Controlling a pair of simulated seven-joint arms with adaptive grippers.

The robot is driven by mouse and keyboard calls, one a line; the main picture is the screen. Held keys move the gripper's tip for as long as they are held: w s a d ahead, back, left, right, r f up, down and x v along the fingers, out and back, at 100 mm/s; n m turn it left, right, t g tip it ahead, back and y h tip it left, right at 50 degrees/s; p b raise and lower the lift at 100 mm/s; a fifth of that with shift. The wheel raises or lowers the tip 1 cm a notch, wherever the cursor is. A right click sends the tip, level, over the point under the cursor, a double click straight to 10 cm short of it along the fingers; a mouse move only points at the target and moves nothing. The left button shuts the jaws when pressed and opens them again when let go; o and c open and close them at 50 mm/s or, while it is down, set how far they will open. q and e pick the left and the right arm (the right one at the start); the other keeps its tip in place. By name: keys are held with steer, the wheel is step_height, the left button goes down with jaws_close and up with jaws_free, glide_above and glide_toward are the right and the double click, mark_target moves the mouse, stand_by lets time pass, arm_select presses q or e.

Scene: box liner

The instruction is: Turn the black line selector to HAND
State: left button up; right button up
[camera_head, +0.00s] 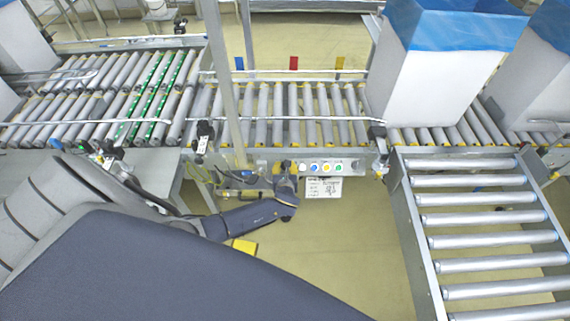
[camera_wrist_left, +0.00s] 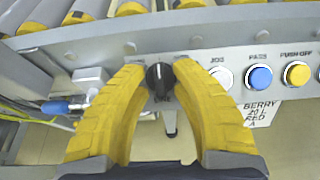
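The black line selector (camera_wrist_left: 160,79) is a round knob on the grey control panel (camera_wrist_left: 222,55), in the middle of the left wrist view. A pale mark on it points about straight up. My left gripper (camera_wrist_left: 160,72) has its yellow fingers closed in on either side of the knob, their tips at its edges. The fingers partly cover the lettering around the knob, so I cannot read HAND. In the head view my left gripper (camera_head: 285,180) is at the left end of the button row and hides the selector. My right gripper is not in view.
To the selector's right are a white button (camera_wrist_left: 221,78), a blue button (camera_wrist_left: 259,77) and a yellow button (camera_wrist_left: 297,74). A blue-handled fitting (camera_wrist_left: 62,107) is at left. A paper label (camera_head: 324,188) hangs below the panel. Roller conveyors (camera_head: 300,112) run behind it.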

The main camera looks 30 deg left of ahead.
arm_select(q)
steer(key=c, duration=0.4)
jaws_close()
steer(key=shift+w+r, duration=0.1)
